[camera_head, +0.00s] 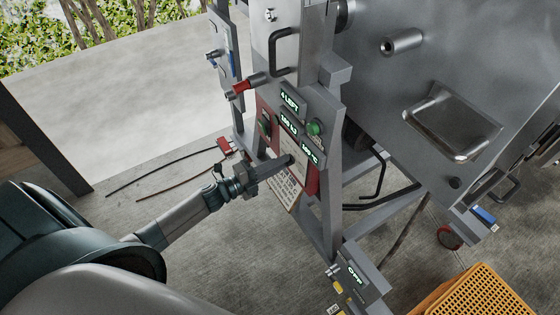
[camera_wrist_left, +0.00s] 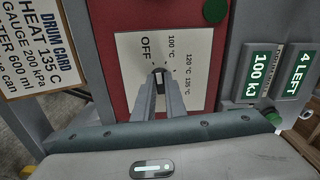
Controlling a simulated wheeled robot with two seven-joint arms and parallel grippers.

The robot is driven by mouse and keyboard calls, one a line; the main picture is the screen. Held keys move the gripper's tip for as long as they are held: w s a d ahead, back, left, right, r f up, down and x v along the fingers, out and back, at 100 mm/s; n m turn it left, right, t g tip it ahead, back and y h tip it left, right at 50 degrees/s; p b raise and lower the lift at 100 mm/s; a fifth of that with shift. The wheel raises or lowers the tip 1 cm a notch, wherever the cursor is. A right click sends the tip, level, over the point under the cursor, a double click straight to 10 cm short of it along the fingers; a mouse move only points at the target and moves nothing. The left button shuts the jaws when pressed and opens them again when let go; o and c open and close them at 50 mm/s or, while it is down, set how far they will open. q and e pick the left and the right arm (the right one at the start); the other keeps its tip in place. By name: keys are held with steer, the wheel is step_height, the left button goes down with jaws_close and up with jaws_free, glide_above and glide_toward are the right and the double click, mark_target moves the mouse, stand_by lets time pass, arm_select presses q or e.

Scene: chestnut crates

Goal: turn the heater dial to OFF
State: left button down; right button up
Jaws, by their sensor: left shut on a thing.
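The heater dial (camera_wrist_left: 160,76) is a dark knob on a white plate (camera_wrist_left: 196,45) marked OFF, 100 °C, 120 °C and 135 °C. The plate is on a red panel (camera_wrist_left: 116,80), which also shows in the head view (camera_head: 313,181). My left gripper (camera_wrist_left: 161,92) is shut on the dial, one finger on each side. In the head view my left gripper (camera_head: 288,161) reaches the panel from the left and hides the dial. The knob points roughly up, near the OFF and 100 °C marks; its exact setting is hard to tell. My right gripper is not in view.
Green displays (camera_head: 290,101) reading 4 LEFT and 100 kJ sit above the dial. A drum card (camera_head: 283,193) hangs beside the panel. A red-handled valve (camera_head: 242,87) juts out above left. A yellow crate (camera_head: 478,290) stands lower right. Cables lie on the open floor at left.

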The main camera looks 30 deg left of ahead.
arm_select(q)
steer(key=shift+f+n+p, duration=0.1)
steer(key=shift+n+p, duration=0.45)
steer(key=shift+n, duration=1.25)
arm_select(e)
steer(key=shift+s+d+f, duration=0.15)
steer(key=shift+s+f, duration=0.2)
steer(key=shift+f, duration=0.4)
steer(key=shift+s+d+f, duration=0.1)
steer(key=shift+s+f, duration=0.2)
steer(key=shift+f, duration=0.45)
arm_select(q)
steer(key=c, duration=1.8)
jaws_free()
